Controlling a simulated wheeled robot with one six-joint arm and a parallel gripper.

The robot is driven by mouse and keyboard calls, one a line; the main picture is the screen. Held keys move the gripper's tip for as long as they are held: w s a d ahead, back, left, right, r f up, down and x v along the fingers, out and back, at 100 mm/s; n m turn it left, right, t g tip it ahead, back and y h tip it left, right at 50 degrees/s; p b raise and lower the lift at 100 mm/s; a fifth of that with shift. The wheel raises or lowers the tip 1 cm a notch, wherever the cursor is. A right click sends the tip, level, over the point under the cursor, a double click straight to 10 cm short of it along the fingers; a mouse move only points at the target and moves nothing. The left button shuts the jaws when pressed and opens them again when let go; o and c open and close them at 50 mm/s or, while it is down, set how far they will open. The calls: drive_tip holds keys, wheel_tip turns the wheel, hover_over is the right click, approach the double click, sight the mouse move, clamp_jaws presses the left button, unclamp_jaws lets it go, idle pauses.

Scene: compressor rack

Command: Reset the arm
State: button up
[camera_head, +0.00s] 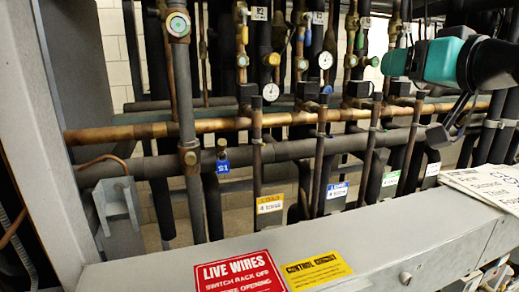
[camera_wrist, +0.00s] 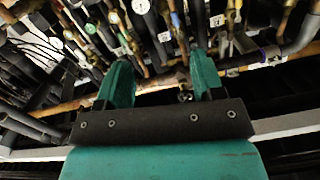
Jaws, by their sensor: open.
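My gripper (camera_wrist: 160,62) shows in the wrist view as two teal fingers on a dark bar with screws. The fingers stand well apart and nothing is held between them. Pipes and gauges of the rack lie beyond the fingertips, and I cannot tell how far off they are. In the head view my arm, teal and black, reaches in at the upper right, in front of the pipes. The fingertips are not clear there.
A copper pipe (camera_head: 225,126) and a dark pipe (camera_head: 290,150) run across the rack. Upright pipes with valves and a gauge (camera_head: 271,92) stand close together. A grey ledge (camera_head: 150,272) in front bears a red sign (camera_head: 240,273), a yellow label (camera_head: 316,270) and white placards (camera_head: 490,185).

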drive_tip(key=s+a+f+n+g, duration=0.1)
drive_tip(key=s+a+f+g, duration=0.3)
drive_tip(key=f, duration=0.3)
drive_tip(key=s+a+f+n+g, duration=0.1)
drive_tip(key=s+a+f+g, duration=0.3)
drive_tip(key=f, duration=0.3)
drive_tip(key=s+f+n+g+h+b, duration=0.25)
drive_tip(key=s+f+g, duration=0.55)
drive_tip(key=s+f, duration=0.55)
wheel_tip(320, 180, down, 6)
drive_tip(key=b, duration=0.7)
drive_tip(key=shift+s+a+f+y, duration=0.2)
drive_tip(key=shift+s+a+y, duration=0.2)
drive_tip(key=shift+s+y, duration=0.05)
drive_tip(key=shift+c, duration=0.4)
idle(1.4)
